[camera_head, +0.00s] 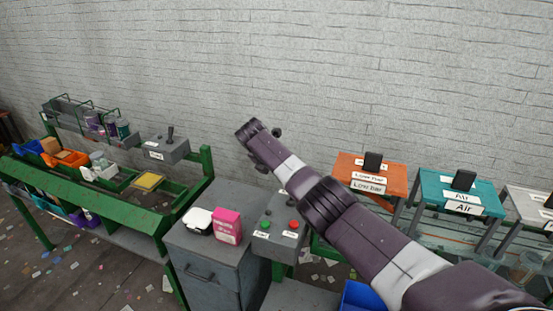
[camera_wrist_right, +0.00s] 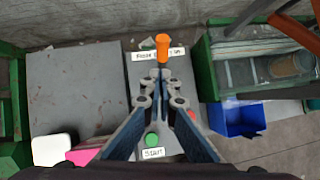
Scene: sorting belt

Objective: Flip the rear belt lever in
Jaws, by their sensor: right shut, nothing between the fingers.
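An orange lever (camera_wrist_right: 162,48) stands on a grey control box (camera_wrist_right: 182,72) in the right wrist view. The white label at its base is partly covered and cannot be read with certainty. My right gripper (camera_wrist_right: 163,78) is shut and empty over the box, its fingertips close to the lever. I cannot tell whether they touch it. In the head view my right arm hides the lever. The box (camera_head: 262,247) shows there with a green button (camera_head: 265,225) and a red button (camera_head: 293,225). My left gripper is out of view.
A grey cabinet (camera_head: 207,262) stands left of the box, bearing a pink package (camera_head: 228,226) and a white-and-black item (camera_head: 198,220). Another dark lever (camera_head: 170,133) stands on a grey box at the green sorting frame. A blue bin (camera_wrist_right: 238,119) sits low to the right.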

